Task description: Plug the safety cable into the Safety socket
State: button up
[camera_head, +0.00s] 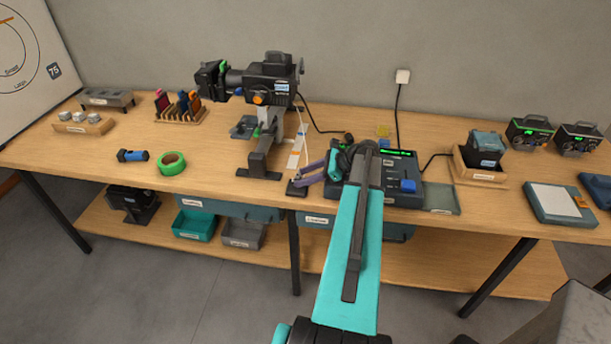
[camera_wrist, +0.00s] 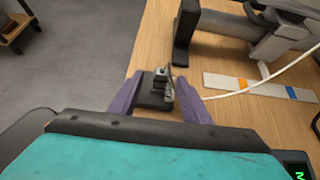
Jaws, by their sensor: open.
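My gripper (camera_head: 301,176) is open, its purple fingers reaching left near the bench's front edge. In the wrist view its fingers (camera_wrist: 158,80) stand on either side of a small dark block (camera_wrist: 152,101) with a small grey-black fitting (camera_wrist: 161,79) on it. No grip on either shows. The dark block also appears in the head view (camera_head: 297,188). A thin white cable (camera_wrist: 268,77) comes in from the right and ends or is hidden near the right finger. I cannot tell whether it is the safety cable. No readable label identifies the Safety socket.
A stage light (camera_head: 272,80) on a stand is behind and left of the gripper. A console (camera_head: 404,175) is right of my arm. A white strip (camera_head: 297,150) with coloured marks lies nearby. Green tape (camera_head: 172,163) lies left. The front-left bench surface is mostly clear.

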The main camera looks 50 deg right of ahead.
jog(key=shift+s+d, duration=0.1)
jog(key=shift+d, duration=0.05)
jog(key=b+v, duration=0.4)
jog(key=v, duration=0.8)
jog(key=shift+v, duration=0.8)
